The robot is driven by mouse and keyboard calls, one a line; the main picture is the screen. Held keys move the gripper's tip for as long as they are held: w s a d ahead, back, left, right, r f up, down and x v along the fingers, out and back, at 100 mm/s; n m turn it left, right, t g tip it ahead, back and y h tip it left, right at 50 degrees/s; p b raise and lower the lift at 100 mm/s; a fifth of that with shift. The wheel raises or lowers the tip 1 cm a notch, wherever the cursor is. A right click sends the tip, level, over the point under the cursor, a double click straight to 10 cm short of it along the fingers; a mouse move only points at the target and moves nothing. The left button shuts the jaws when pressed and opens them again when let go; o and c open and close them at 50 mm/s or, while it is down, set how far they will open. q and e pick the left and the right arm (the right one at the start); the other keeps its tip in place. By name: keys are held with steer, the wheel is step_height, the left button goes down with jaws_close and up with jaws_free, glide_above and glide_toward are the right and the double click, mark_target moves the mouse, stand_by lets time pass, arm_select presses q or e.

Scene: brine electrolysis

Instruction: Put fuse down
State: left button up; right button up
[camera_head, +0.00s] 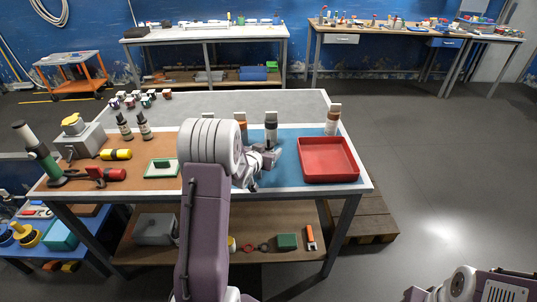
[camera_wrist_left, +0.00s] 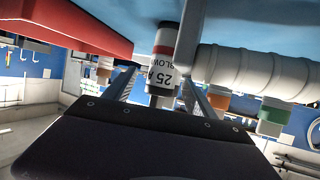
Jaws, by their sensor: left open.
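The fuse (camera_wrist_left: 165,65) is a pale cylinder with a red band and a printed "25 A" label. It shows upside down in the left wrist view and appears to stand on the blue mat (camera_head: 289,172). My left gripper (camera_head: 259,160) is low over that mat, left of the red tray. Its two fingers, also in the left wrist view (camera_wrist_left: 160,92), are open on either side of the fuse, with visible gaps. My arm and gripper hide the fuse in the head view. My right gripper is out of view.
The red tray (camera_head: 328,175) is at the table's right. A green-edged plate (camera_head: 162,168), a yellow cylinder (camera_head: 116,154) and dark bottles (camera_head: 144,127) are on the left.

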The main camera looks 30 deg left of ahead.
mark_target(271, 144)
arm_select(q)
steer(key=x, duration=0.5)
steer(key=shift+w+a+r, duration=0.1)
steer(key=shift+a, duration=0.05)
steer(key=shift+r, duration=0.1)
steer(key=shift+c, duration=1)
jaws_close()
steer(key=shift+r, duration=0.1)
steer(key=shift+r, duration=0.3)
steer(key=s+d+r, duration=0.4)
steer(key=d+r, duration=0.6)
steer(key=d, duration=0.1)
